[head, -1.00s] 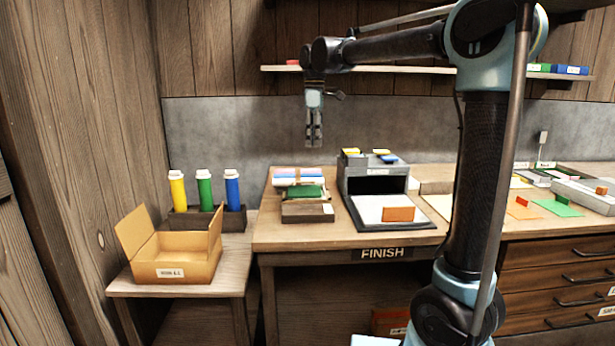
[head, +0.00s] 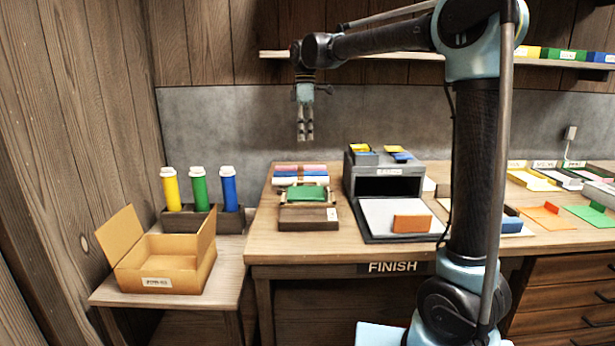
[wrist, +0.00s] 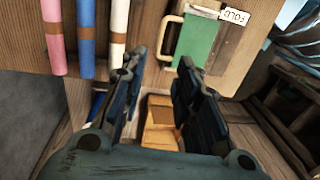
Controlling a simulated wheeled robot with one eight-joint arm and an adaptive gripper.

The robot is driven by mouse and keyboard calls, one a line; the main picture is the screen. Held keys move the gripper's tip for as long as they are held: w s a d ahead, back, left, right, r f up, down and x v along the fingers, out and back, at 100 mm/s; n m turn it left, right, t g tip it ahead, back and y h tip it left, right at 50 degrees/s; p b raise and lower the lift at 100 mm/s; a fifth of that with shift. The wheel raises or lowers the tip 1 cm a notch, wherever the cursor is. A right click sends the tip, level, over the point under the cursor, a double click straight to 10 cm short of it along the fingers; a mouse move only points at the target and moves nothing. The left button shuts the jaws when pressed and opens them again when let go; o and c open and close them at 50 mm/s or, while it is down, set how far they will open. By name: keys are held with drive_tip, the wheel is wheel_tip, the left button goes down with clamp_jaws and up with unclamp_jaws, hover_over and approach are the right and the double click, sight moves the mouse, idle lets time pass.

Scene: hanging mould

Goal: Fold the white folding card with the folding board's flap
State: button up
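The folding board is a wooden block with a green pad (head: 306,194) and a pale handle-like bar, on the left part of the table. My gripper (head: 305,138) hangs fingers-down in the air over the back of the table, near the board in the picture. In the wrist view my gripper (wrist: 160,62) has its two fingers apart with nothing between them; the board is beyond the fingertips. I cannot make out a white folding card on the board.
Pink, blue and white rolls (head: 300,173) lie behind the board. A grey BANDS box (head: 385,172) stands to its right, with a pale panel (head: 385,210) and a small orange piece (head: 412,223) in front. An open carton (head: 165,265) sits on the lower left table.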

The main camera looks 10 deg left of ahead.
sight(306, 190)
drive_tip(key=f, duration=0.4)
drive_tip(key=s+f, duration=0.1)
drive_tip(key=f, duration=0.9)
drive_tip(key=shift+s+d+f, duration=0.25)
drive_tip(key=shift+s+d, duration=0.05)
clamp_jaws()
